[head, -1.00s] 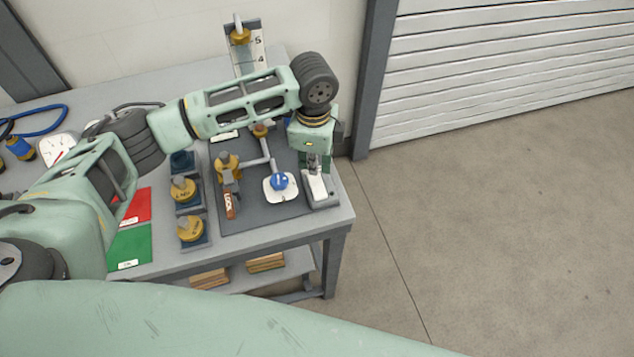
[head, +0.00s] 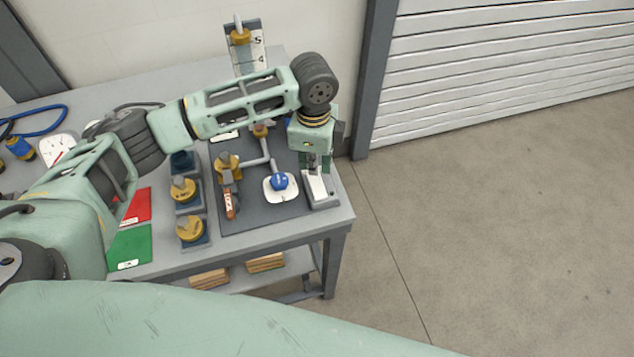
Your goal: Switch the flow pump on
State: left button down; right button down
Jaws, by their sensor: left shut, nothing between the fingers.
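The pump skid is a dark plate (head: 250,215) on the right end of the grey bench. At its right edge stands a small pale box (head: 320,188) with a sloped white face, which looks like the pump's switch box; its upper part is hidden by my gripper. My left gripper (head: 318,172) points down at the top of this box, with its fingers shut and empty. I cannot tell whether the fingertips touch it. A blue knob (head: 279,181) on a white dial plate sits just left of the box. My right gripper is not in view.
A brass valve (head: 228,165) with an orange lock tag (head: 229,205) stands on the plate. Yellow-brass parts (head: 183,188) sit in blue holders, near red (head: 137,206) and green (head: 130,247) mats. A numbered level gauge (head: 248,48) rises behind. Floor at right is clear.

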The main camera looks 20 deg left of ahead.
pick_arm(q)
jog(key=shift+f, duration=1.2)
dwell(0.3)
jog(key=shift+r, duration=0.15)
notch_tip(320, 180, up, 7)
jog(key=p, duration=0.8)
dwell(0.4)
